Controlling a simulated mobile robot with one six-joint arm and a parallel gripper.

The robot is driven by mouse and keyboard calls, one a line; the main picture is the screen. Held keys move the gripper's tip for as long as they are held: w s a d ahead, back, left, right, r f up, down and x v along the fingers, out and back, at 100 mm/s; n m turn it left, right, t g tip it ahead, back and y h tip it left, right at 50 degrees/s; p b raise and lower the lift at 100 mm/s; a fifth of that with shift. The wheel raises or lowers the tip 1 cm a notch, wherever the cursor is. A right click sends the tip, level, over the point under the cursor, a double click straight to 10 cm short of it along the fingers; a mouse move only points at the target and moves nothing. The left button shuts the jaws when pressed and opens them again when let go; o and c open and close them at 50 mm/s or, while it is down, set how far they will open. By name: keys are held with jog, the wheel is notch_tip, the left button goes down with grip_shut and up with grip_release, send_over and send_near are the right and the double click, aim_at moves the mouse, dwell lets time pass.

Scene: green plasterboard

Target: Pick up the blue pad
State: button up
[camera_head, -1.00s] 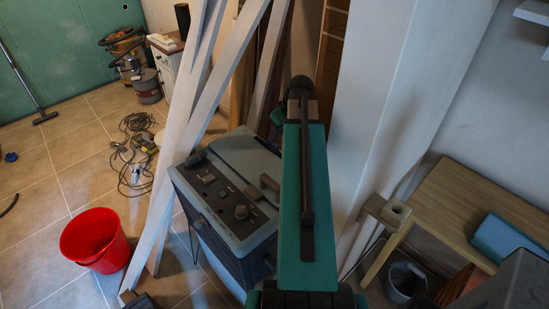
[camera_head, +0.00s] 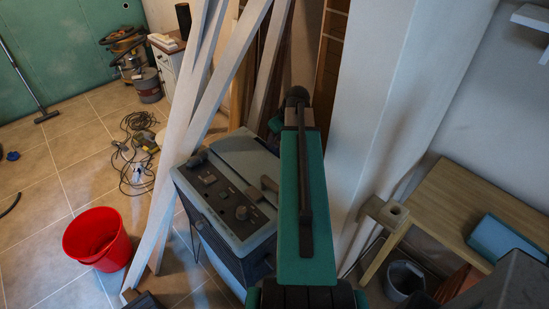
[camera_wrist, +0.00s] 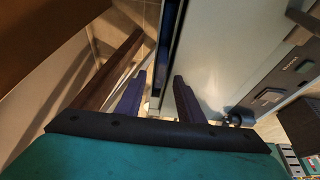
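The blue pad (camera_head: 497,239) lies on the light wooden table at the right of the head view. It is a flat blue block, and a grey part in the lower right corner stands in front of the table near it. My gripper (camera_wrist: 158,98) shows in the wrist view as two dark fingers with a gap between them. It is open and nothing is between the fingers. The pad is not in the wrist view. In the head view my arm points away over the grey machine, well left of the pad, and hides the fingers.
A grey machine with knobs (camera_head: 235,190) stands under my arm. Pale planks (camera_head: 190,130) lean left of it. A white column (camera_head: 385,110) rises between my arm and the wooden table (camera_head: 450,205). A grey bin (camera_head: 403,281) and red bucket (camera_head: 97,238) stand on the floor.

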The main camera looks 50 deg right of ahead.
jog(key=shift+p+x, duration=0.4)
jog(key=shift+x, duration=0.85)
grip_shut()
